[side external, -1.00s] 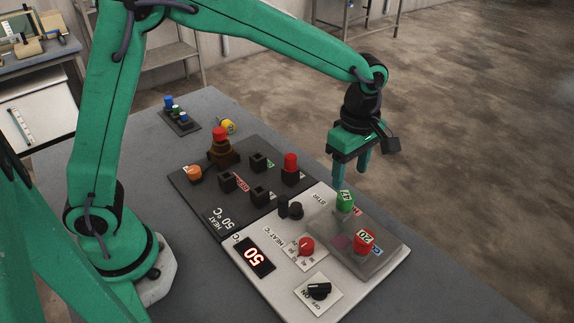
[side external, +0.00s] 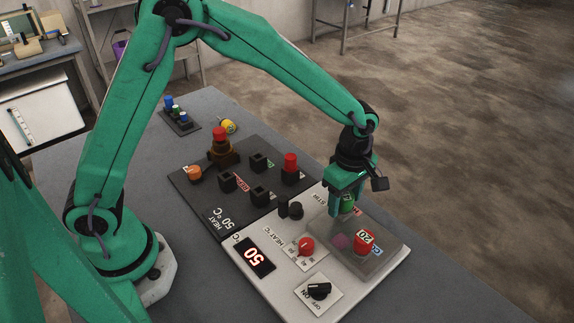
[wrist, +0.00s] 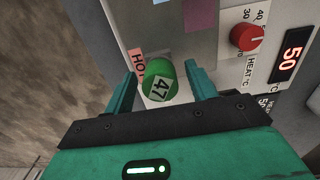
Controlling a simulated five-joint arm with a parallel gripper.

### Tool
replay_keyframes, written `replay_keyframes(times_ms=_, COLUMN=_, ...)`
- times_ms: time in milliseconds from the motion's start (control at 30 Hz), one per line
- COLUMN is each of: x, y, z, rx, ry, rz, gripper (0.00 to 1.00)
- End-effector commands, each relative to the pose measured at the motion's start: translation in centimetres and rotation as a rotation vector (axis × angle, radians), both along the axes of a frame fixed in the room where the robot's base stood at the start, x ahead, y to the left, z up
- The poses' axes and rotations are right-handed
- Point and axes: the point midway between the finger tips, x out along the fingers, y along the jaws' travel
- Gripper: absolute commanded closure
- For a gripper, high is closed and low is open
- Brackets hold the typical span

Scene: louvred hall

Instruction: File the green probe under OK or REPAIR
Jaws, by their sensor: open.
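The green probe (wrist: 159,80) shows a round green top with a white "47" label in the wrist view. It stands by the red HOT label (wrist: 138,60). In the side view the green probe (side external: 349,203) is partly hidden by my gripper (side external: 345,206). My gripper (wrist: 160,76) is open, with one finger on each side of the probe; I cannot tell whether they touch it. The dark panel (side external: 190,185) has several black square sockets, with small red labels (side external: 242,184) and green labels (side external: 270,162) beside them, too small to read surely.
A red probe (side external: 364,244) labelled "20" stands near the green one on the grey block (side external: 385,252). The white panel (side external: 280,285) carries a red heat knob (side external: 307,246), a display (side external: 253,256) reading 50, and a black switch (side external: 319,291). A red-topped piece (side external: 290,162) stands on the dark panel.

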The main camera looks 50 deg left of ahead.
Motion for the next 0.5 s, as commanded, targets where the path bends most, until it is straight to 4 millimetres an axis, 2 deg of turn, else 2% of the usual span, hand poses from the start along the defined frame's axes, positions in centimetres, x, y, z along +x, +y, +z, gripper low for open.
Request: replay_keyframes(times_ms=500, x=-0.02, y=0.01, z=-0.36, rx=0.0, ry=0.0, rz=0.0, gripper=0.44)
